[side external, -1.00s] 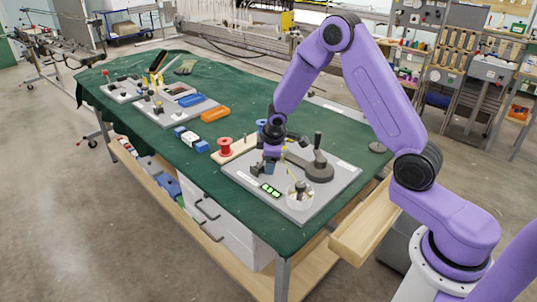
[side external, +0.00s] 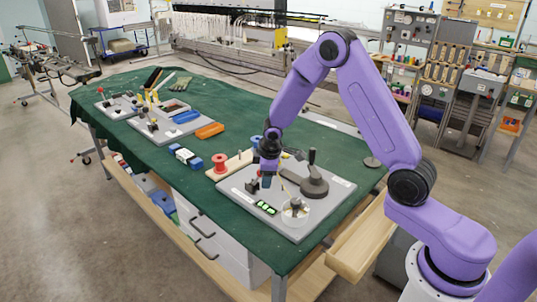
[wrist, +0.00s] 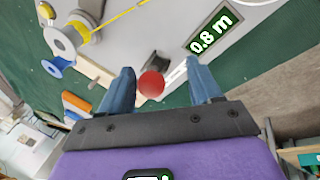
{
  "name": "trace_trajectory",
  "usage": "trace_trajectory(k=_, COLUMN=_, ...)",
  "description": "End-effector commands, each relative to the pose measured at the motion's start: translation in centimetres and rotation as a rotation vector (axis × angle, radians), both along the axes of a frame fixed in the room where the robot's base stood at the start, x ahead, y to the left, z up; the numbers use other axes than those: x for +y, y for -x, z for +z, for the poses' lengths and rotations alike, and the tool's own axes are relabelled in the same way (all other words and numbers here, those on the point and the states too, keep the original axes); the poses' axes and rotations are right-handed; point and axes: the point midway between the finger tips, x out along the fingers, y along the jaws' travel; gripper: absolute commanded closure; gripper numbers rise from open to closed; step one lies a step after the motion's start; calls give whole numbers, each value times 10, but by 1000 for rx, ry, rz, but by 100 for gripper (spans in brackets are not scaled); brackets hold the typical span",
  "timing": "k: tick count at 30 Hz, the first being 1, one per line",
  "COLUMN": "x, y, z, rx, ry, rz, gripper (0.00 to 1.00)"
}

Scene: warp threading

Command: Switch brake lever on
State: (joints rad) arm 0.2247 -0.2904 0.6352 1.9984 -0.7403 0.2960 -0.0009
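A round red knob (wrist: 152,84) shows in the wrist view between my two blue fingertips; I take it as the top of the brake lever, whose shaft is hidden below it. My gripper (wrist: 160,68) is open, with a visible gap between the knob and each finger. In the side view my gripper (side external: 267,182) points down low over the grey plate (side external: 318,221), beside a small dark fitting (side external: 252,185).
A red spool (side external: 220,164) stands to the left. Blue and orange blocks (side external: 209,131) lie farther left on the green cloth (side external: 190,190).

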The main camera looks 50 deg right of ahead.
Motion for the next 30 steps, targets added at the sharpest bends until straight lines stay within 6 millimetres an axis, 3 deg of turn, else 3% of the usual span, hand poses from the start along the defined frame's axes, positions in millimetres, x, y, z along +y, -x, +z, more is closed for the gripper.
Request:
trace_trajectory(k=21, x=24, y=34, z=118, rx=-11, ry=-3, rz=6, gripper=40)
trace_trajectory(k=30, x=31, y=45, z=151, rx=-8, ry=-2, rz=6, gripper=40)
